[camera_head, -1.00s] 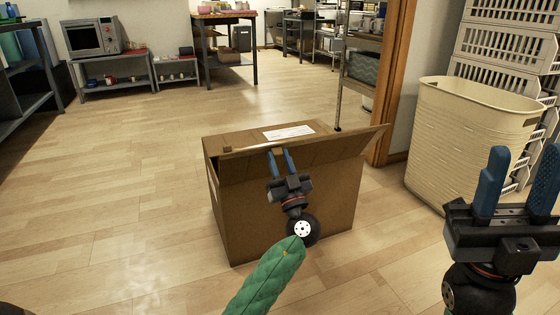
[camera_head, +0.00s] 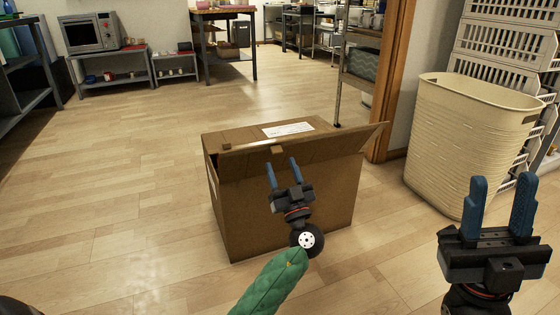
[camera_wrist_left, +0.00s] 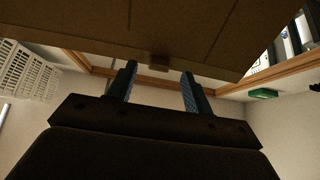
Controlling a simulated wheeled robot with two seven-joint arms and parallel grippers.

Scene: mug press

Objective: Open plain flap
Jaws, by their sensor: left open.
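A brown cardboard box (camera_head: 290,200) stands on the floor in the middle of the head view. Its plain flap (camera_head: 345,143) is raised along the near top edge and leans outward. A small tab (camera_head: 277,150) sticks out on the flap. My left gripper (camera_head: 281,163) is open and empty, just below and in front of the tab. In the left wrist view the flap's brown face (camera_wrist_left: 120,25) spans the top, and the tab (camera_wrist_left: 158,63) shows between the open fingertips, with no clear contact. My right gripper (camera_head: 503,180) is open and empty at the right.
A white label (camera_head: 288,130) lies on the box's top. A cream basket (camera_head: 465,145) stands on the right beside stacked crates (camera_head: 515,45). A door frame and metal shelf (camera_head: 360,65) stand behind the box. The floor to the left is clear.

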